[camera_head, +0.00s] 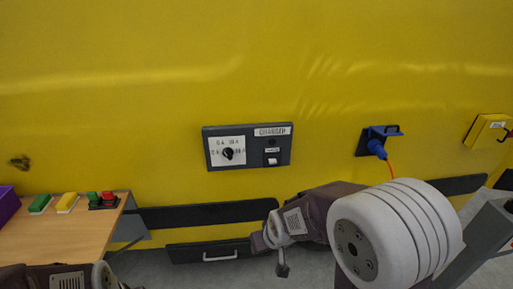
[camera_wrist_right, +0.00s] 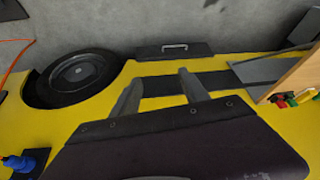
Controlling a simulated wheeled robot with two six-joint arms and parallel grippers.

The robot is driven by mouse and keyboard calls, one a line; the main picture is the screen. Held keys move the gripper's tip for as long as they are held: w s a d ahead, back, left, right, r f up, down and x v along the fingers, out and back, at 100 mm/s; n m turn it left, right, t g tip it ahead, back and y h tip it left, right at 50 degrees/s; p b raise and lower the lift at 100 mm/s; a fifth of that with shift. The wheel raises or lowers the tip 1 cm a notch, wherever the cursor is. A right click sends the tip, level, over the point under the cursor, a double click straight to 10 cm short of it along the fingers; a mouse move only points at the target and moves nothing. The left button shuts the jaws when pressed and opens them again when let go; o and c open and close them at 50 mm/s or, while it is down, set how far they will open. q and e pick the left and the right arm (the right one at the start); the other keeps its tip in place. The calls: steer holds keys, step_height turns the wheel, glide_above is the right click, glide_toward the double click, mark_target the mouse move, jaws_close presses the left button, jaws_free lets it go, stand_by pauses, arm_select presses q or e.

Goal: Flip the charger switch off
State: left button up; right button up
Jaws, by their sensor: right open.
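The charger panel (camera_head: 248,146) is a dark box on the yellow wall, with a white "CHARGER" label at its top right. Its left half has a white dial plate with a black knob (camera_head: 228,154). Its right half has a small pale switch (camera_head: 272,160); which way it is set is too small to tell. My right gripper (camera_head: 270,256) is below the panel, apart from it, in front of the lower wall. In the right wrist view its two fingers (camera_wrist_right: 159,78) are spread and empty. The panel is not visible there. My left gripper is out of view.
A blue plug (camera_head: 377,148) with an orange cable sits in a wall socket right of the panel. A yellow box (camera_head: 487,131) is farther right. A wooden table (camera_head: 75,235) with coloured buttons stands at left. The wall around the panel is clear.

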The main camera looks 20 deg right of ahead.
mark_target(273, 159)
steer(key=w+d+r+t+b, duration=0.1)
steer(key=w+r+t+b, duration=0.25)
steer(key=w, duration=0.35)
steer(key=w+d+r+t+h+b, duration=0.1)
steer(key=w+d+r+t+b, duration=0.2)
steer(key=w, duration=0.5)
steer(key=w+r+t+b, duration=0.2)
steer(key=w+r+t, duration=0.1)
steer(key=w+t, duration=0.3)
steer(key=w+d+f+m+h+b, duration=0.25)
steer(key=w+d+f+b, duration=0.35)
steer(key=d+f+b, duration=0.35)
steer(key=shift+h, duration=0.35)
steer(key=w+d+p, duration=0.1)
steer(key=w+p, duration=0.1)
steer(key=w+d+p, duration=0.1)
steer(key=p, duration=0.2)
steer(key=w+d+p, duration=0.1)
steer(key=w+p, duration=0.1)
steer(key=shift+w+r+p, duration=0.25)
steer(key=shift+w+p, duration=0.1)
steer(key=shift+p, duration=0.05)
steer(key=shift+w+d+f+p, duration=0.15)
steer(key=shift+w+p, duration=0.4)
steer(key=shift+w, duration=0.05)
steer(key=shift+w+d+f+b, duration=0.1)
steer(key=shift+w+f+b, duration=0.2)
steer(key=shift+w+b, duration=0.15)
steer(key=shift+w+d, duration=0.1)
steer(key=shift+w, duration=0.4)
